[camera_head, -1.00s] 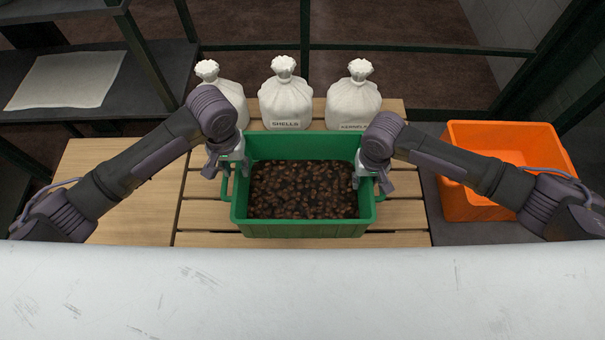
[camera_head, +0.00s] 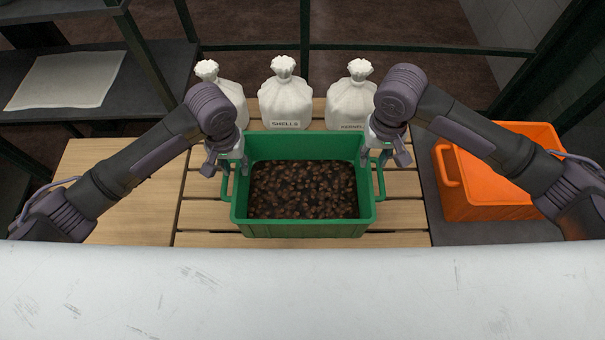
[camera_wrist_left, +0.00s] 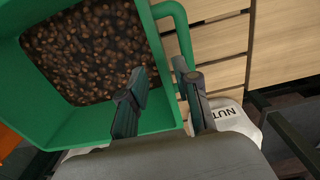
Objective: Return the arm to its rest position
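A green crate (camera_head: 304,229) full of brown nuts (camera_head: 300,190) stands on the slatted wooden table. My left gripper (camera_head: 224,168) is at the crate's left side, by its left handle. In the left wrist view its two fingers (camera_wrist_left: 164,82) are apart, one over the crate's inside and one beyond the wall near the handle. Whether they touch the crate is not clear. My right gripper (camera_head: 384,162) is above the crate's right rim near the right handle, with its fingers spread and nothing seen between them.
Three tied white sacks, a left one (camera_head: 231,97), a middle one (camera_head: 286,103) and a right one (camera_head: 352,103), stand behind the crate. An orange bin (camera_head: 490,212) is at the right. A pale sheet (camera_head: 68,80) lies on the dark left shelf. A white surface (camera_head: 300,290) fills the foreground.

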